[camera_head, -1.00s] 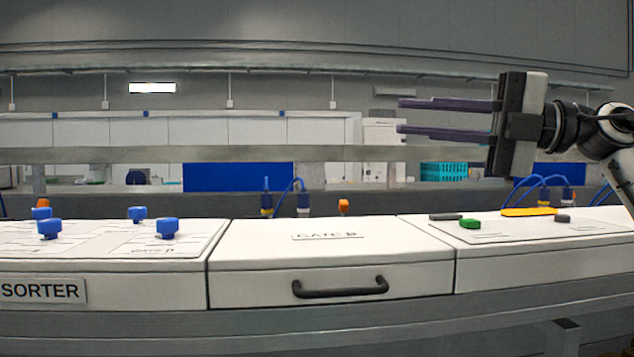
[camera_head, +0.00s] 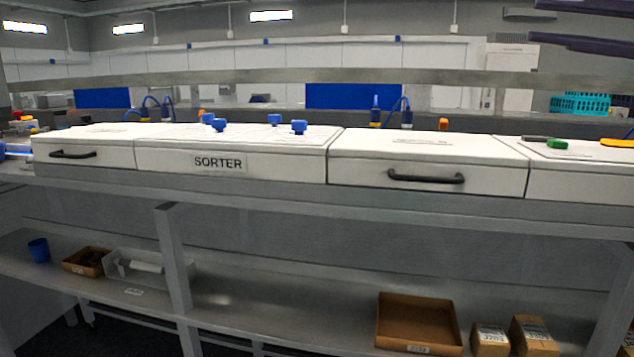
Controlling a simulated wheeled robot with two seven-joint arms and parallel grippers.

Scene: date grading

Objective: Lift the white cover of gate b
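The white cover of gate B (camera_head: 360,145) is a closed, box-like lid right of centre on the bench. A black bar handle (camera_head: 426,177) runs along its front face. The lettering on its top is too slanted to read now. My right gripper (camera_head: 585,26) shows only as two dark parallel fingers at the upper right edge. They are apart with nothing between them, high above and to the right of the cover. My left gripper is not in view.
The sorter panel (camera_head: 300,150) with several blue knobs is left of the cover. Another white cover (camera_head: 100,133) with a black handle is further left. A panel with a green button (camera_head: 557,144) is at right. A lower shelf holds a brown tray (camera_head: 418,318).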

